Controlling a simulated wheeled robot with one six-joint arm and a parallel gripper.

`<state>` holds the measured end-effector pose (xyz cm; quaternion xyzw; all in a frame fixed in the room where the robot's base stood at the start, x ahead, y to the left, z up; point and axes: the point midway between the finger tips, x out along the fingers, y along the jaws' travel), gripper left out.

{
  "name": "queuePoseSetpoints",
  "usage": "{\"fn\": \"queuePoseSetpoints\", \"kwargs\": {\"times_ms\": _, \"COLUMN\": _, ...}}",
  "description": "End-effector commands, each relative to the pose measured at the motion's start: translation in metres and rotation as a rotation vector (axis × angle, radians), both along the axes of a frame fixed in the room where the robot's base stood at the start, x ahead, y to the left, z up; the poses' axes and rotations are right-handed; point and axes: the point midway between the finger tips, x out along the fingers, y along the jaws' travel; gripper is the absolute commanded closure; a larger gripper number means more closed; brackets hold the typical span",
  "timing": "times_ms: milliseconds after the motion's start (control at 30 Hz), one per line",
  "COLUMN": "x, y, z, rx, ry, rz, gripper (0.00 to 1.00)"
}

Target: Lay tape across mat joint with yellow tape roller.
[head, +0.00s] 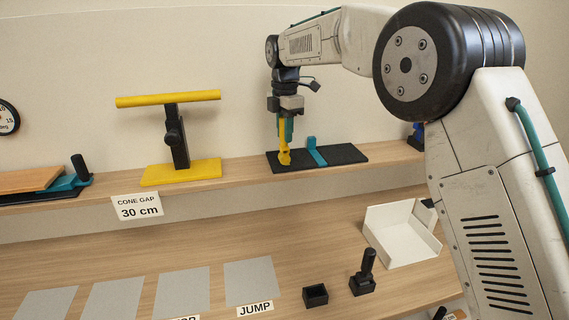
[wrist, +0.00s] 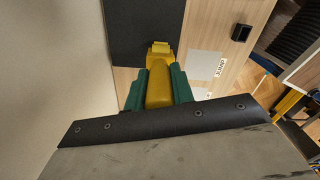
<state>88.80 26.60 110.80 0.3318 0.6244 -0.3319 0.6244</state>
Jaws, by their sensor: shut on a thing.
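My gripper (head: 286,133) is over the left part of a dark mat (head: 345,154) on the back shelf. It is shut on the yellow tape roller (head: 284,157), which hangs down with its lower end at or just above the mat; I cannot tell if they touch. A teal strip (head: 317,154) with an upright tab crosses the mat just right of the roller. In the wrist view the yellow roller (wrist: 160,85) sits between the two green fingers, its tip over the dark mat (wrist: 145,30). No separate joint line can be made out.
A yellow T-shaped stand (head: 180,172) is left on the shelf. The lower bench holds grey cards (head: 250,282), a small black box (head: 315,294), a black-handled tool (head: 364,275) and a white tray (head: 402,235). The wall rises close behind the mat.

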Motion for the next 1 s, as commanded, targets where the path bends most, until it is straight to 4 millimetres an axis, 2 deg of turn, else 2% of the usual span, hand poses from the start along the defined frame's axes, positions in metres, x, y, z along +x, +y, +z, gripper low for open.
{"fn": "queuePoseSetpoints", "kwargs": {"times_ms": 333, "x": 0.000, "y": -0.002, "z": -0.003, "rx": 0.000, "ry": 0.000, "rz": 0.000, "gripper": 1.00}}
{"fn": "queuePoseSetpoints", "kwargs": {"times_ms": 733, "x": 0.010, "y": -0.033, "z": -0.001, "rx": 0.001, "ry": -0.001, "rz": -0.002, "gripper": 1.00}}
{"fn": "queuePoseSetpoints", "kwargs": {"times_ms": 1000, "x": 0.010, "y": -0.036, "z": -0.001, "rx": 0.001, "ry": -0.001, "rz": 0.000, "gripper": 1.00}}
